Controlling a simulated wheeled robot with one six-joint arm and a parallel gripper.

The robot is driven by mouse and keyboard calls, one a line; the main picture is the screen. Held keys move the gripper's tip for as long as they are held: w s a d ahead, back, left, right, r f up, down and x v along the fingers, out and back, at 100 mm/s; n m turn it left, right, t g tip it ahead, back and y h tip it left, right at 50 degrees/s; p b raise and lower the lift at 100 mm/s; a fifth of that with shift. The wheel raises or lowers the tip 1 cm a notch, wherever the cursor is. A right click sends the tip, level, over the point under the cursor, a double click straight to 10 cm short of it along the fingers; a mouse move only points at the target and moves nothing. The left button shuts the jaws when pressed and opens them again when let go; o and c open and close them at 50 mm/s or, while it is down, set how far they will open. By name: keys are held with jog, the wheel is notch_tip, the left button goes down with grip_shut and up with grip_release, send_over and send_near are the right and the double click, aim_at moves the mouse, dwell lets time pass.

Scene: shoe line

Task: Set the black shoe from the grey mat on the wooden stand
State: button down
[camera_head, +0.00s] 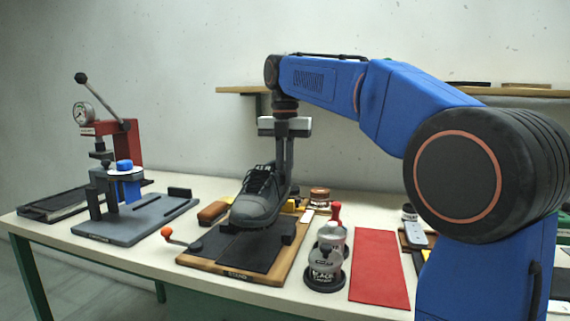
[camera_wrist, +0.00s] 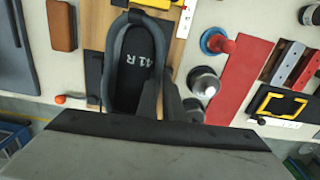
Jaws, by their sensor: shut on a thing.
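The black shoe (camera_head: 257,200) is dark grey-black with laces and hangs roughly level, toe toward the camera, in the head view. In the wrist view I look down into the shoe (camera_wrist: 108,75), whose insole reads "41 R". My gripper (camera_head: 284,178) is shut on the shoe's collar at the heel end; its fingers (camera_wrist: 161,98) show at the shoe's side wall in the wrist view. The wooden stand (camera_head: 222,272), with dark pads and a "STAND" label, lies under the shoe. I cannot tell whether the sole touches it. I cannot make out the grey mat for certain.
A grey fixture plate (camera_head: 133,222) and red press (camera_head: 122,143) are further left. A brown block (camera_wrist: 62,25) lies beside the stand.

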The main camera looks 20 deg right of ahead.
aim_at(285, 198)
jog(key=shift+f, duration=3.25)
jog(key=shift+f, duration=0.45)
jog(key=c, duration=1.8)
grip_release()
